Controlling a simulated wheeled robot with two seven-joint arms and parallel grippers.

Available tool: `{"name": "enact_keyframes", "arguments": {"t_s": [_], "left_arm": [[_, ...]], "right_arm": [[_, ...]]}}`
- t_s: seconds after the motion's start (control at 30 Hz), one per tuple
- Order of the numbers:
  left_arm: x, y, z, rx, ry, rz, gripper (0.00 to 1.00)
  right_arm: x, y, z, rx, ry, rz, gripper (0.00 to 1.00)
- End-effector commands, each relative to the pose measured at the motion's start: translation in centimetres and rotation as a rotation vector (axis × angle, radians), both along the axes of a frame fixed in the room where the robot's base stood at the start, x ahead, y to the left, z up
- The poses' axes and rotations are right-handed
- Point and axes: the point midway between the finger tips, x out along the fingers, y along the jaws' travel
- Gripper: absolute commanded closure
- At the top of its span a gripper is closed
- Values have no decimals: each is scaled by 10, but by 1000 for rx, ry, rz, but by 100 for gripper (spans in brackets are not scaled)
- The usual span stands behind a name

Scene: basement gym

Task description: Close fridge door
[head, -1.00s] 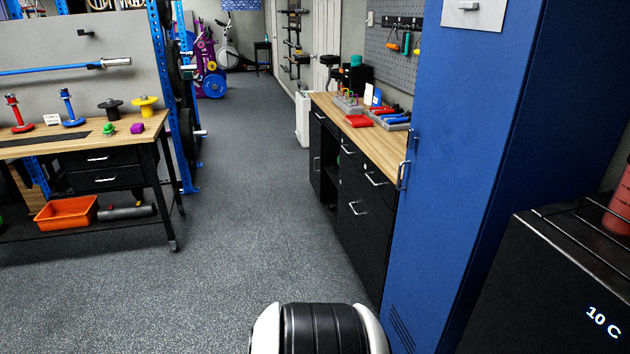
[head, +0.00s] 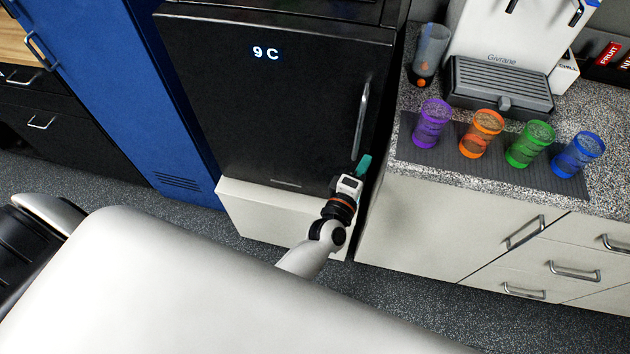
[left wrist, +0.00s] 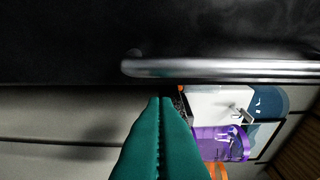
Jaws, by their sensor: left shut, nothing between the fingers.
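The black fridge door (head: 275,110) fills the upper middle of the head view, with a lit "9 C" display. It looks shut or nearly shut; I cannot tell if it is fully flush. Its silver vertical handle (head: 362,118) is near the right edge and crosses the left wrist view (left wrist: 220,69). My left gripper (head: 362,164), with teal fingers, is at the door's lower right, just below the handle. In the left wrist view the fingers (left wrist: 160,104) are pressed together and empty, beside the handle; contact with the door is unclear. My right gripper is not in view.
A speckled counter (head: 410,155) over white drawers stands right of the fridge. It holds several coloured cups (head: 482,134) on a dark mat and a coffee machine (head: 500,60). A blue locker (head: 125,90) stands left. Grey floor (head: 400,290) shows in front.

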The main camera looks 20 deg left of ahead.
Motion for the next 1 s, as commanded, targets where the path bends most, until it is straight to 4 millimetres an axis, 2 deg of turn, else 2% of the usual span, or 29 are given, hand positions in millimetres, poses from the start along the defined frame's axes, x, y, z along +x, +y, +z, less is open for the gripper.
{"name": "enact_keyframes", "arguments": {"t_s": [0.3, 0.5, 0.63, 0.87, 0.93, 1.0], "left_arm": [[-67, 5, -2, 0, 3, 0, 100], [-98, 7, -2, 1, 2, -1, 100], [-107, 7, 0, 0, 0, 0, 100], [-109, 7, -2, 5, 4, -2, 100], [-110, 5, -12, 37, 23, -14, 100], [-114, 2, -36, 108, 68, -45, 100]], "right_arm": [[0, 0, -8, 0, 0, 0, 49], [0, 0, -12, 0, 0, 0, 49], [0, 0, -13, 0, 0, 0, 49], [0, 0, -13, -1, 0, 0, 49], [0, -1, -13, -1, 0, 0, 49], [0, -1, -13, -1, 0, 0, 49]]}}
